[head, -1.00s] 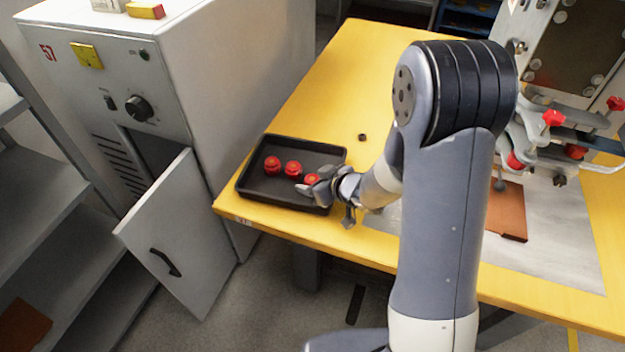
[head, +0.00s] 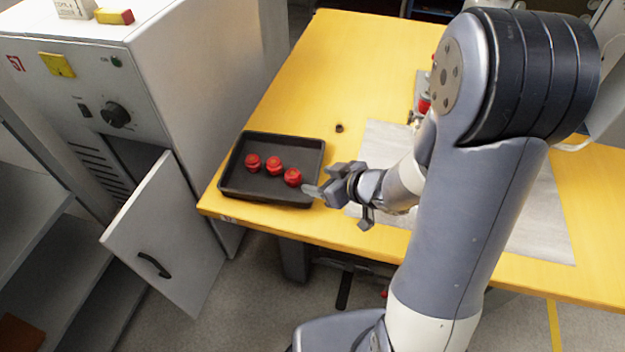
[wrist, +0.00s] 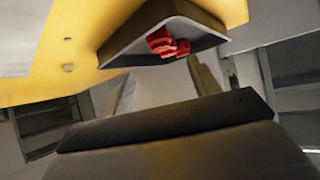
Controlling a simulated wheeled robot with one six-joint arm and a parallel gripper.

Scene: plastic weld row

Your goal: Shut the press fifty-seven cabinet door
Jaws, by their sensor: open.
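The grey cabinet (head: 165,90) with a red 57 on its front stands at the left. Its door (head: 168,240) is swung open, hinged on the right side, with a black handle (head: 155,265) on its outer face. Part of the dark opening shows behind the door. My gripper (head: 318,180) is open and empty, above the table's front edge at the right side of the black tray, apart from the door. In the wrist view, the fingers (wrist: 160,85) show spread below the tray. The door cannot be made out clearly there.
A black tray (head: 228,175) with red knobs (head: 274,165) sits on the yellow table (head: 290,80) beside the cabinet. A small dark ring (head: 339,128) lies behind it. Grey shelving (head: 35,230) stands left of the door. Floor shows between door and table.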

